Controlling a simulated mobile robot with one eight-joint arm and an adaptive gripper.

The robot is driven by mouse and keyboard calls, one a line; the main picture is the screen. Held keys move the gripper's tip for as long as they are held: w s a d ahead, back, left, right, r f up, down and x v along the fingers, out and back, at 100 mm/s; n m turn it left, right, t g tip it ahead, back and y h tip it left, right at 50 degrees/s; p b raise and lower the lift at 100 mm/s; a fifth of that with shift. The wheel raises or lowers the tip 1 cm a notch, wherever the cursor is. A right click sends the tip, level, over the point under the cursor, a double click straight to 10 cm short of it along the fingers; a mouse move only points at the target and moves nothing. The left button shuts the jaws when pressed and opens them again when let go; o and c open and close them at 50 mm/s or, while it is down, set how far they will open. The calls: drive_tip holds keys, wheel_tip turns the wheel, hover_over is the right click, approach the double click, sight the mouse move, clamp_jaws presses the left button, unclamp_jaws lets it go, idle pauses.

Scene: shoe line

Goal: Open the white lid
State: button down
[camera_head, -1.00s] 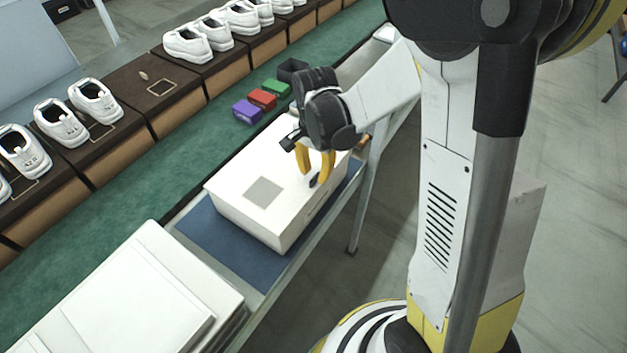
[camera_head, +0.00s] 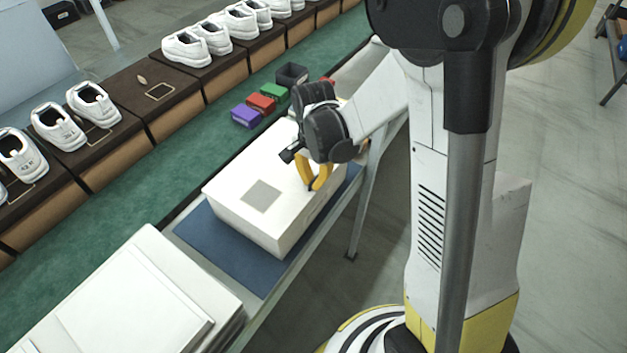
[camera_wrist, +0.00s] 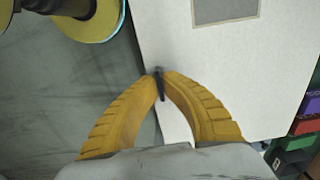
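The white lid (camera_head: 245,168) is down on the white box (camera_head: 245,232), with a grey square on its top. The box stands on a blue mat (camera_head: 218,245). My gripper (camera_head: 313,188), with yellow fingers, is at the lid's edge on my side, toward the right end. In the wrist view the lid (camera_wrist: 220,70) fills the middle, and my fingertips (camera_wrist: 158,76) come together around a small dark tab (camera_wrist: 160,90) at that edge. The tab is mostly hidden by the fingers in the head view.
Purple (camera_head: 245,116), red (camera_head: 261,102) and green (camera_head: 273,91) small boxes and a dark bin (camera_head: 291,74) stand behind the box. A stack of white panels (camera_head: 140,300) lies at the front left. White shoes (camera_head: 95,104) stand on brown blocks across the green belt (camera_head: 165,150).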

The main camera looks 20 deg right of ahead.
drive_tip(key=r+p, duration=0.1)
drive_tip(key=r, duration=0.1)
drive_tip(key=w+r+p, duration=0.1)
drive_tip(key=r+p, duration=0.1)
drive_tip(key=r, duration=0.1)
drive_tip(key=a+r+p, duration=0.1)
drive_tip(key=r, duration=0.1)
drive_tip(key=shift+w+r+p, duration=0.25)
drive_tip(key=shift+r+p, duration=0.1)
drive_tip(key=shift+r, duration=0.05)
wheel_tip(320, 180, up, 8)
drive_tip(key=p, duration=0.4)
hover_over(291, 174)
drive_tip(key=w+a+r+p, duration=0.1)
drive_tip(key=w+a+r, duration=0.2)
drive_tip(key=w, duration=0.3)
drive_tip(key=w+a+r+p, duration=0.2)
drive_tip(key=w+a+r, duration=0.1)
drive_tip(key=w+a, duration=0.3)
drive_tip(key=shift+w+a+p, duration=0.3)
drive_tip(key=shift+w, duration=0.4)
drive_tip(key=c, duration=2.1)
unclamp_jaws()
drive_tip(key=shift+w+a+f, duration=0.1)
drive_tip(key=shift+w, duration=0.1)
drive_tip(key=o, duration=0.5)
drive_tip(key=shift+s, duration=0.15)
wheel_tip(291, 174, up, 12)
